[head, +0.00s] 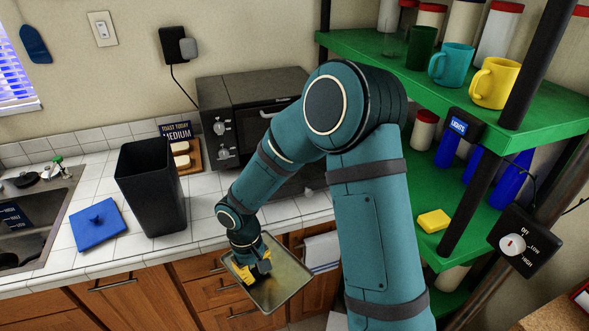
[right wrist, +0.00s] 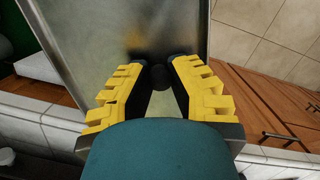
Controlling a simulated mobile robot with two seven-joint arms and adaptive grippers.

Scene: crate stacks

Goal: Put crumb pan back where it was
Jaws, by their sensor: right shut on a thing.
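The crumb pan (head: 285,284) is a flat, dull metal tray with a raised rim. It is tilted in front of the counter's front edge, before the wooden drawers. My right gripper (head: 260,268) has yellow fingers and is shut on the pan. In the right wrist view the pan (right wrist: 95,35) extends out beyond the fingers (right wrist: 163,72). The dark toaster oven (head: 232,120) stands at the back of the counter, with knobs on its left front. My right arm hides much of its front and lower right, so its pan slot cannot be seen. My left gripper is not in view.
A tall black bin (head: 150,190) with a blue lid (head: 98,224) beside it stands on the tiled counter (head: 205,215). Bread on a board (head: 190,163) is left of the oven. The sink (head: 30,215) is far left. Green shelves (head: 455,215) with mugs stand right.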

